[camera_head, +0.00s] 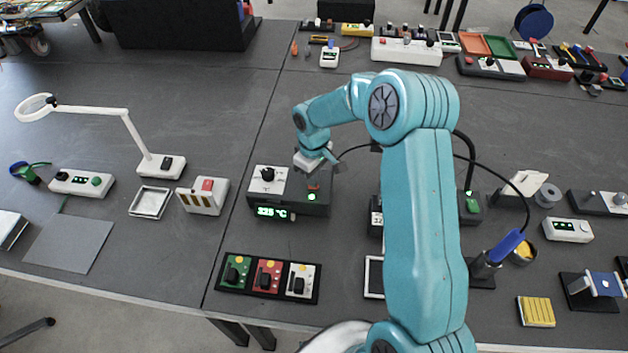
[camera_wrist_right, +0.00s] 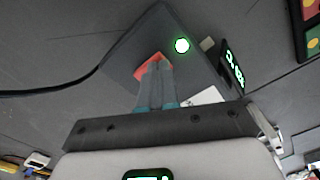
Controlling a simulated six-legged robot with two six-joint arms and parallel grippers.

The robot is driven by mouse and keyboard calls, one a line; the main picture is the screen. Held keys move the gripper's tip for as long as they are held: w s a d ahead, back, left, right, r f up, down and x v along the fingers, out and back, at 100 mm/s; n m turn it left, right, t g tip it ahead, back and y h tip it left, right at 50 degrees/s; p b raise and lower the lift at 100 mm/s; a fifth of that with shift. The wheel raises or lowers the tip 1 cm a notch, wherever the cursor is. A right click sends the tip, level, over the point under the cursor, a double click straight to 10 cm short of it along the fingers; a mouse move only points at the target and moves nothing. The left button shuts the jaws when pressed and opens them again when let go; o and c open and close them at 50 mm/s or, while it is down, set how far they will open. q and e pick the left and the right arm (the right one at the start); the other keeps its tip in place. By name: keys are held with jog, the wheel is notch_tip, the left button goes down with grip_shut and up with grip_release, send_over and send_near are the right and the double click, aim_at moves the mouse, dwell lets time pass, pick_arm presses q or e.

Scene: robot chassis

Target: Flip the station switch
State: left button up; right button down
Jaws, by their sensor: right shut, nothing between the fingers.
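My left gripper is not in view.
A panel of three coloured switches (camera_head: 267,278) lies in front of the station. A white box with a red button (camera_head: 204,195) stands to its left, and a white lamp (camera_head: 129,126) farther left. Tools and small devices crowd the right side. The table behind the station is mostly clear.

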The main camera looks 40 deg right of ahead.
jog(key=shift+f, duration=0.2)
jog(key=shift+r, duration=0.2)
jog(key=shift+r+p, duration=0.55)
jog(key=shift+r, duration=0.05)
notch_tip(320, 180, up, 3)
jog(key=shift+f+p, duration=0.2)
jog(key=shift+p, duration=0.5)
notch_tip(320, 180, up, 2)
jog(key=shift+p, duration=0.65)
jog(key=shift+r, duration=0.55)
jog(key=shift+f, duration=0.1)
